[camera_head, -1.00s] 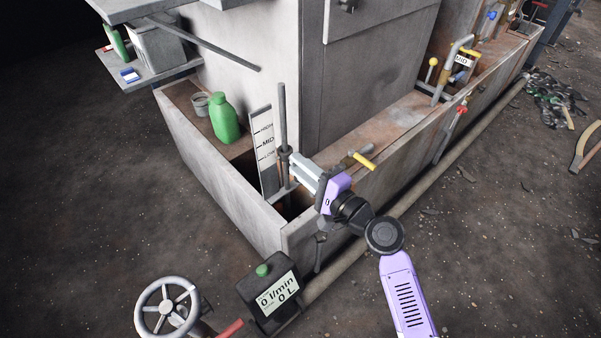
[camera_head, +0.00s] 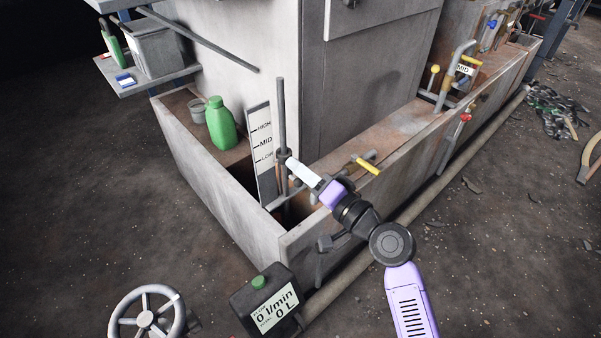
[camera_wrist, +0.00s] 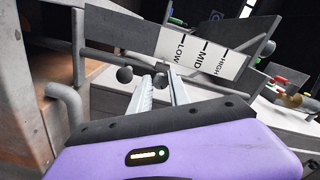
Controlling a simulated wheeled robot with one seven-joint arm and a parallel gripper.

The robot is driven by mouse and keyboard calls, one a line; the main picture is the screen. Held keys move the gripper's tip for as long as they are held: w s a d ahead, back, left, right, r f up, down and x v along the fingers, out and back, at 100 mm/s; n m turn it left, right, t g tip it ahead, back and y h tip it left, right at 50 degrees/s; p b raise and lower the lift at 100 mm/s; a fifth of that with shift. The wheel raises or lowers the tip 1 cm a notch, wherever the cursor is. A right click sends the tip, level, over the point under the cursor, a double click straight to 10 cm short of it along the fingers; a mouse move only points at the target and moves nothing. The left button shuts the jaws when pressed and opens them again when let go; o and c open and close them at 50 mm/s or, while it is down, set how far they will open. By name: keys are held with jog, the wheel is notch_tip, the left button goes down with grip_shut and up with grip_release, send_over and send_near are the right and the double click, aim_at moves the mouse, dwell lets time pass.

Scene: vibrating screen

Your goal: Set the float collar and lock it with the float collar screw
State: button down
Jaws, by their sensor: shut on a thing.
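The float rod (camera_head: 282,112) stands upright beside a white level board (camera_head: 259,128) marked HIGH, MID and LOW. The dark float collar (camera_head: 284,155) is around the rod, roughly level with the LOW-to-MID part of the board in the head view. My gripper (camera_head: 290,163) is at the collar, coming from the lower right. In the wrist view, its two pale fingers (camera_wrist: 161,80) are closed around a small dark round knob, which seems to be the float collar screw (camera_wrist: 160,79). A second dark ball (camera_wrist: 125,75) lies just left of the fingertips. How tight the screw is cannot be seen.
The tank's front wall (camera_head: 262,228) runs below my arm. A yellow-handled lever (camera_head: 366,164) is right of my gripper. A green bottle (camera_head: 220,124) stands on the left ledge. A flow meter (camera_head: 268,302) and handwheel (camera_head: 146,318) are in front.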

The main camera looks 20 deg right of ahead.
dwell(0.4)
jog(key=c, duration=1.2)
grip_release()
jog(key=p+v, duration=0.1)
jog(key=v, duration=0.7)
jog(key=shift+w, duration=0.1)
